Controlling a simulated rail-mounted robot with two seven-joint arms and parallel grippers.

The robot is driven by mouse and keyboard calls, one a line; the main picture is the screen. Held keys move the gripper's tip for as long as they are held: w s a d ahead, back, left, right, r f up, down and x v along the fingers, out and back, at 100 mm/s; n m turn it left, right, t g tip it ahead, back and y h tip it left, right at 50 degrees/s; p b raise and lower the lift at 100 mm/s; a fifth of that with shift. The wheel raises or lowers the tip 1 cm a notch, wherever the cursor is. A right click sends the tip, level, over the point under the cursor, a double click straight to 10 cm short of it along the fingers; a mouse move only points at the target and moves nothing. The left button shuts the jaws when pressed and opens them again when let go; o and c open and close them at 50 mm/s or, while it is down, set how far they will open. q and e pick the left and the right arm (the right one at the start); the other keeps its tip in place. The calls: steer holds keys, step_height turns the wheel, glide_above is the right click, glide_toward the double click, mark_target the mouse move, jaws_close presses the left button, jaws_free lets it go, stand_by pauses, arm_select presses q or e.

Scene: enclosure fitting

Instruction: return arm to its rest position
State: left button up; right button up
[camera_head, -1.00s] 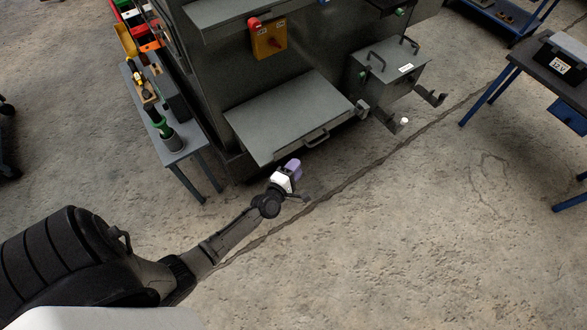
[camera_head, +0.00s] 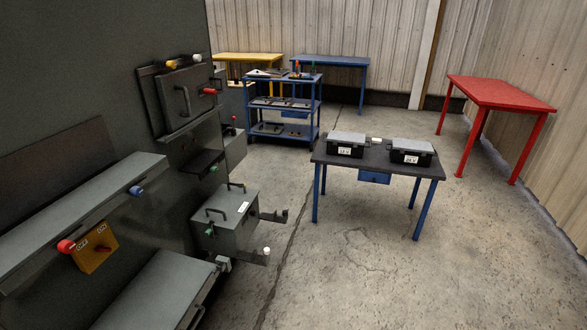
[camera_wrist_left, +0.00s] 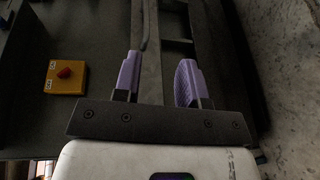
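My left gripper (camera_wrist_left: 160,82) shows only in the left wrist view. Its two purple fingers stand apart with nothing held between them. A dark grey enclosure surface lies beyond the fingers, and I cannot tell how far off. Neither of my arms shows in the head view, and my right gripper is in no view.
The grey enclosure (camera_head: 262,30) fills the left of the head view. An orange switch box (camera_head: 95,247), a grey box with handles (camera_head: 228,218) and brackets stick out from it. A dark table (camera_head: 376,160) with two black cases, a blue cart (camera_head: 283,91) and a red table (camera_head: 500,93) stand beyond open floor.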

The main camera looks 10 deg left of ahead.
arm_select(q)
steer(key=s+d+r+m+g+h, duration=0.1)
steer(key=s+d+m+g+h, duration=0.25)
steer(key=m, duration=0.55)
steer(key=d+m+g+h, duration=0.3)
steer(key=d+m+g, duration=0.25)
steer(key=m, duration=0.35)
steer(key=s+d+r+m+g+y+p, duration=0.15)
steer(key=s+r+m+y, duration=0.25)
steer(key=s+r, duration=1)
steer(key=s+f+g+p, duration=0.2)
steer(key=s+f, duration=0.1)
steer(key=s, duration=0.5)
step_height(320, 180, up, 38)
steer(key=p, duration=3.7)
steer(key=shift+w+d+m, duration=0.2)
steer(key=shift+w+m, duration=0.1)
steer(key=shift+w, duration=0.1)
steer(key=shift+h, duration=0.25)
